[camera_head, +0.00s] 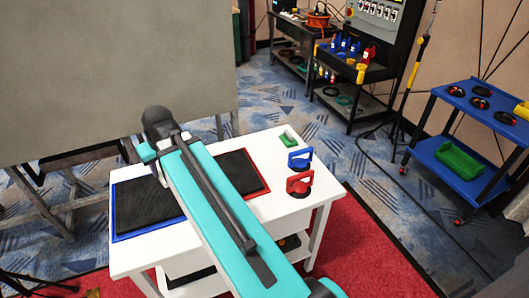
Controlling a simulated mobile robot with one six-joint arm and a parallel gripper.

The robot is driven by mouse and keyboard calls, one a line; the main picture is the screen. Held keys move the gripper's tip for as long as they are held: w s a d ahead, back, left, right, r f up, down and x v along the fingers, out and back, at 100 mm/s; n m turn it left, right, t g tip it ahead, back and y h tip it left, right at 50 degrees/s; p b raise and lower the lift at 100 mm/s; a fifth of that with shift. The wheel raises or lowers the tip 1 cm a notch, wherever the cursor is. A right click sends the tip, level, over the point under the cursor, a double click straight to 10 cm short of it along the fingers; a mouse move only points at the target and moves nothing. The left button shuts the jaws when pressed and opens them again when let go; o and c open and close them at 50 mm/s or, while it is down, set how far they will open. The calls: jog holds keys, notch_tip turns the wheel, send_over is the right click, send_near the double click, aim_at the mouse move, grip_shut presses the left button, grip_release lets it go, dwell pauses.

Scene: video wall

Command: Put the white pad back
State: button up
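I cannot make out a white pad in this view. A white table (262,212) stands in front of me. A black pad in a blue frame (145,205) lies on its left part, and a black pad in a red frame (241,170) lies right of it, partly covered by my teal arm. A red-handled cup (299,184), a blue-handled cup (300,159) and a small green block (289,140) stand on the table's right side. My arm reaches over the table to a dark joint near the grey panel. My gripper's fingers do not show.
A large grey panel (110,70) on a stand rises behind the table on the left. A blue cart (465,110) with black discs and a green bin (460,158) stands at right. A dark workbench (355,70) with coloured bottles is at the back.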

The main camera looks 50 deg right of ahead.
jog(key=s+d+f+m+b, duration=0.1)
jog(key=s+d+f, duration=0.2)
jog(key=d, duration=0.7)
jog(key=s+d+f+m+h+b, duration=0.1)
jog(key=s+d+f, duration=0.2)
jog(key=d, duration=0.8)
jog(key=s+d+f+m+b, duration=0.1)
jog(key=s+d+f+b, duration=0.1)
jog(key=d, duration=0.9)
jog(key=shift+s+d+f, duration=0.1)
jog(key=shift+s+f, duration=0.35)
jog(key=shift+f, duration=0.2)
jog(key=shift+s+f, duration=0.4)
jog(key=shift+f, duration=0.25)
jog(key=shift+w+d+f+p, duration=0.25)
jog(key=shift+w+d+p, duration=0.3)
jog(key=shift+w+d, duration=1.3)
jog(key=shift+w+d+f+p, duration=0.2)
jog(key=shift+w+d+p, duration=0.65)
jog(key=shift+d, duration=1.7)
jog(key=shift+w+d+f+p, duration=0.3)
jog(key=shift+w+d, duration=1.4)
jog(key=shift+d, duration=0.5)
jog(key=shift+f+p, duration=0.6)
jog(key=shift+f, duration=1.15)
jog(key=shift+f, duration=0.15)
